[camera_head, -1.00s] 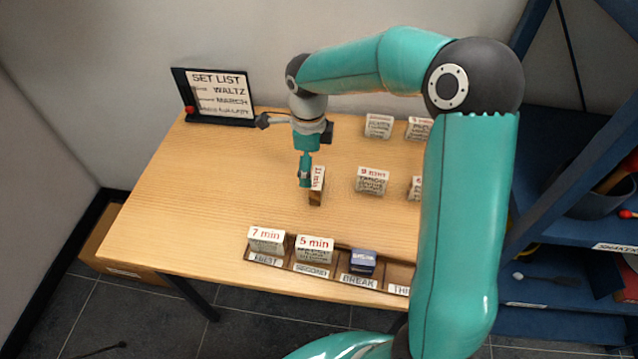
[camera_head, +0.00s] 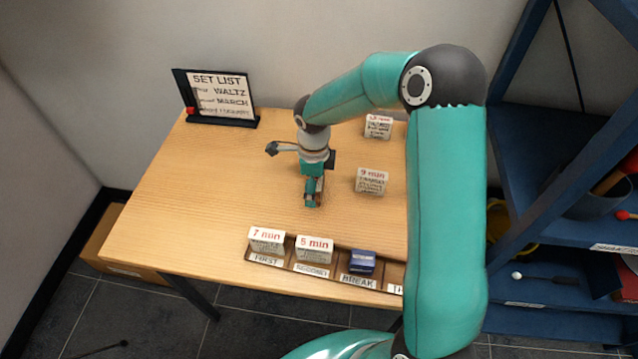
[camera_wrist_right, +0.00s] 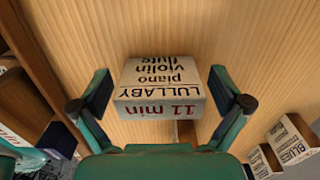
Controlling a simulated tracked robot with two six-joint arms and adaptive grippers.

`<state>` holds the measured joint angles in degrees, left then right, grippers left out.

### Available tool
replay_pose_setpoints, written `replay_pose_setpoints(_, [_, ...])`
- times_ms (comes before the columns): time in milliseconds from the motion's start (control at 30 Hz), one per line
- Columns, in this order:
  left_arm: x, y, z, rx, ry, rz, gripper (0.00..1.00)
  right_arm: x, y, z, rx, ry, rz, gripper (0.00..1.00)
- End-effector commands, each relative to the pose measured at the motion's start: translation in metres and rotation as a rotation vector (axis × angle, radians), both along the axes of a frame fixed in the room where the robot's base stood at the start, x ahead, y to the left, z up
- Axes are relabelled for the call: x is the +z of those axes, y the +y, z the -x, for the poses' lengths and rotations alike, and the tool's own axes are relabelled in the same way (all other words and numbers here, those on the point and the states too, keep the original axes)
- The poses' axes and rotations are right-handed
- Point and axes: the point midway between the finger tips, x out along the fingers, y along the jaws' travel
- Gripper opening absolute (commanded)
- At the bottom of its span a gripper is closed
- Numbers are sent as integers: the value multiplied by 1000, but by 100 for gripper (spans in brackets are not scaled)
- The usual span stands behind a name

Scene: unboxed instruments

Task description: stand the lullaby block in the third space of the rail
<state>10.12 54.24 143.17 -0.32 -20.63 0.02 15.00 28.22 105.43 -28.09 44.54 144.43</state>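The lullaby block (camera_wrist_right: 163,88) is a white-faced block reading "LULLABY" and "11 min" in the right wrist view. It stands on the table between the fingers of my right gripper (camera_wrist_right: 160,78), which are open with a gap on each side. In the head view the right gripper (camera_head: 314,196) is over the block and mostly hides it. The rail (camera_head: 320,271) runs along the table's front edge. A 7 min block (camera_head: 266,241) is in its first space, a 5 min block (camera_head: 314,249) in the second, and a dark blue block (camera_head: 362,262) in the break space. My arm hides most of the third space. My left gripper is not in view.
A 9 min block (camera_head: 371,181) and another white block (camera_head: 378,126) stand right of the gripper. A blues block (camera_wrist_right: 292,141) shows in the wrist view. The set list stand (camera_head: 217,98) is at the back left. The table's left side is clear.

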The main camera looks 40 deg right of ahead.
Motion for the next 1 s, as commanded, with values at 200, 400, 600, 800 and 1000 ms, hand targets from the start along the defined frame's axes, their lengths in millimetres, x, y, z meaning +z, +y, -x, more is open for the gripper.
replay_pose_setpoints(200, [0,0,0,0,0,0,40,0,0,0,0,0,0,63])
replay_pose_setpoints(400, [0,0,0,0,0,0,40,1,0,0,0,-1,1,35])
replay_pose_setpoints(600, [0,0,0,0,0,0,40,1,0,0,0,-1,1,35])
replay_pose_setpoints(800, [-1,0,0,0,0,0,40,11,-1,-1,0,-3,2,35])
replay_pose_setpoints(1000, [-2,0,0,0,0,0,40,38,0,-1,-1,-6,2,35])
